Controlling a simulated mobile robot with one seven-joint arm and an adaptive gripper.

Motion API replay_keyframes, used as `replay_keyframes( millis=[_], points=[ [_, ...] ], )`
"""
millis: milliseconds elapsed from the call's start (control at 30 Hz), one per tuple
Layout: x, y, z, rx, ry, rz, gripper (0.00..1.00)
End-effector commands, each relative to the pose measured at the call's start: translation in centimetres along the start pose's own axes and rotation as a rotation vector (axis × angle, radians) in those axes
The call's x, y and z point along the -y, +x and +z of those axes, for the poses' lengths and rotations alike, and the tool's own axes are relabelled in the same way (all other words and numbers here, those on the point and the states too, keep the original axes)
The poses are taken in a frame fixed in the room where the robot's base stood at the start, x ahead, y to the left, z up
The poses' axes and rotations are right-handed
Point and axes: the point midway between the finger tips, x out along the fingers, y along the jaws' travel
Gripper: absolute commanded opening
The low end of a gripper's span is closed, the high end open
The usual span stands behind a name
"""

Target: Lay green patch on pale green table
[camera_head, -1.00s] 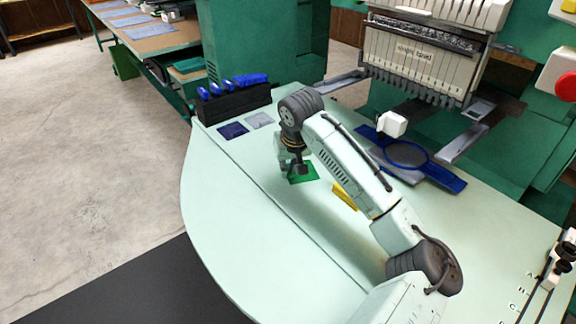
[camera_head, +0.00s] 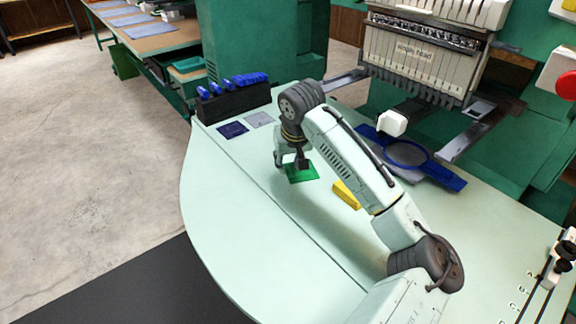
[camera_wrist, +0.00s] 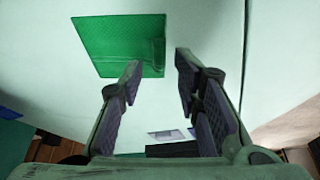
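The green patch (camera_head: 302,174) lies on the pale green table (camera_head: 235,190), below my gripper and in front of the machine. In the wrist view the whole square patch (camera_wrist: 112,45) shows beyond the fingertips, with a small raised tab near its right edge. My gripper (camera_head: 291,168) is just above the patch. The wrist view shows its two fingers (camera_wrist: 158,62) apart with nothing between them. The left fingertip overlaps the patch's lower edge in that picture; I cannot tell whether it touches.
A yellow piece (camera_head: 346,194) lies right of the patch. A dark blue patch (camera_head: 232,130) and a grey patch (camera_head: 260,120) lie near a black rack (camera_head: 235,103) with blue-handled tools. A blue hoop frame (camera_head: 412,157) is under the embroidery machine. The table's left side is clear.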

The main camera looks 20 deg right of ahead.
Motion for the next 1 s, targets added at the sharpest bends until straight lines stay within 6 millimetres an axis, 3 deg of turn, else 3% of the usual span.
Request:
replay_keyframes(
  millis=[300,500,1000],
  points=[
    [0.1,-7.0,-0.1,-0.006,-0.004,0.001,0.3],
    [0.0,-9.8,-0.1,-0.005,-0.002,0.001,0.3],
    [0.0,-11.1,-0.2,-0.005,-0.002,0.001,0.3]
  ],
)
